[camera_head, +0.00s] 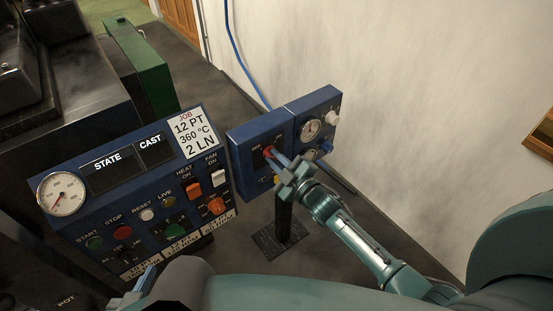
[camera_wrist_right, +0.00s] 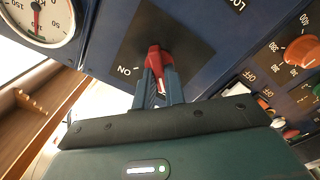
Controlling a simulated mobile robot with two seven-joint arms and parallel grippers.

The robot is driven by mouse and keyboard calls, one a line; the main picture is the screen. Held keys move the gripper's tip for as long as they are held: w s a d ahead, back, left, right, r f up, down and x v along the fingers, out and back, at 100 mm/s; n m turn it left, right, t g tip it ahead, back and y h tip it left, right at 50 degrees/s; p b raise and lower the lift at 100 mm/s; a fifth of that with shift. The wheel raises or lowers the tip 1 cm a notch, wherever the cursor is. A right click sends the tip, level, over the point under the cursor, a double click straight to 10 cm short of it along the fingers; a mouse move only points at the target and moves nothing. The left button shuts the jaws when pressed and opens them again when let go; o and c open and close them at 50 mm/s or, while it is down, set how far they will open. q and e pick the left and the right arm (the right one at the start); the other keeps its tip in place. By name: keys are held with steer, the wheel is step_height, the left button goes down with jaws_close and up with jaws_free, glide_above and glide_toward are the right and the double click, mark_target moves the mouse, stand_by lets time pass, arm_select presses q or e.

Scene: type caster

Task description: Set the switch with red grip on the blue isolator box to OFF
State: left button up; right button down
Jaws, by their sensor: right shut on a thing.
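The blue isolator box (camera_head: 240,150) stands on a post in the middle of the head view, with OFF and ON labels on its dark plate. Its switch has a red grip (camera_head: 268,152), which also shows in the right wrist view (camera_wrist_right: 154,56). My right gripper (camera_head: 280,163) is at the front of the box, its fingers (camera_wrist_right: 158,88) shut on the red grip. The ON label (camera_wrist_right: 128,70) lies beside the grip in the wrist view; the exact switch angle is unclear. My left gripper (camera_head: 142,283) shows partly at the bottom left, away from the box; its jaws are unclear.
A control panel (camera_head: 75,172) with a gauge, screens and buttons stands left of the box. A blue box with a gauge (camera_head: 327,102) adjoins on the right. A pale wall (camera_head: 420,90) rises behind. Dark machinery (camera_head: 60,80) fills the far left.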

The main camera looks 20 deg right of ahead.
stand_by(0.3)
arm_select(q)
steer(key=shift+s+f, duration=0.15)
arm_select(e)
steer(key=c, duration=1.5)
jaws_free()
steer(key=shift+o, duration=0.2)
arm_select(q)
steer(key=shift+d+f+p, duration=0.2)
steer(key=shift+d+p, duration=0.05)
steer(key=shift+p, duration=0.35)
arm_select(e)
steer(key=v, duration=1.3)
steer(key=shift+s, duration=0.1)
arm_select(q)
steer(key=shift+w+r, duration=0.2)
